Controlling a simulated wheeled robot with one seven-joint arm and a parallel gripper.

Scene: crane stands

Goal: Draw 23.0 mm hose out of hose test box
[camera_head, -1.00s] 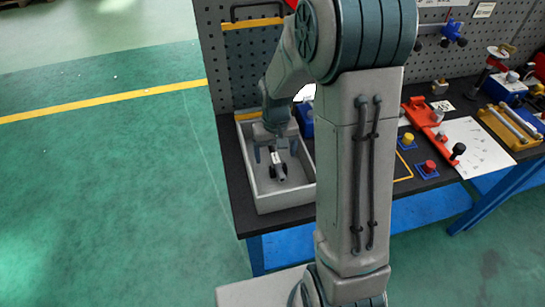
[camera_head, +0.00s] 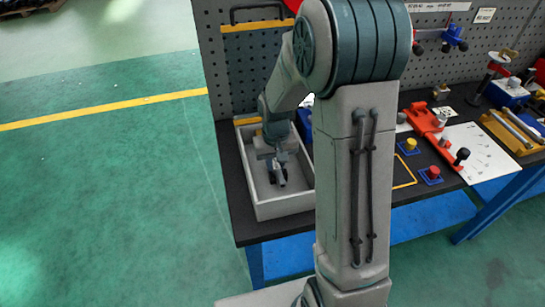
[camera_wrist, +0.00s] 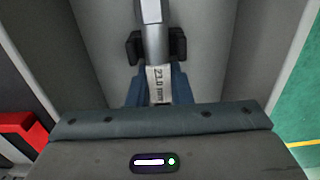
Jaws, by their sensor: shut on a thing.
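The hose test box (camera_head: 283,208) is an open grey tray at the left end of the bench. A short grey hose (camera_head: 281,180) lies low inside it, and it also shows in the wrist view (camera_wrist: 152,40). Its white label reads about "2?.0 mm"; I cannot make out the second digit surely. A black block sits at each side of the hose beyond the label. My gripper (camera_head: 278,159) reaches down into the box and is shut on the hose, its blue-grey fingers (camera_wrist: 158,88) at either side of the label. The hose's far end is out of the wrist view.
A perforated panel (camera_head: 375,70) stands behind the bench. To the right of the box are yellow (camera_head: 408,145) and red (camera_head: 432,170) buttons and a red fixture (camera_head: 425,117).

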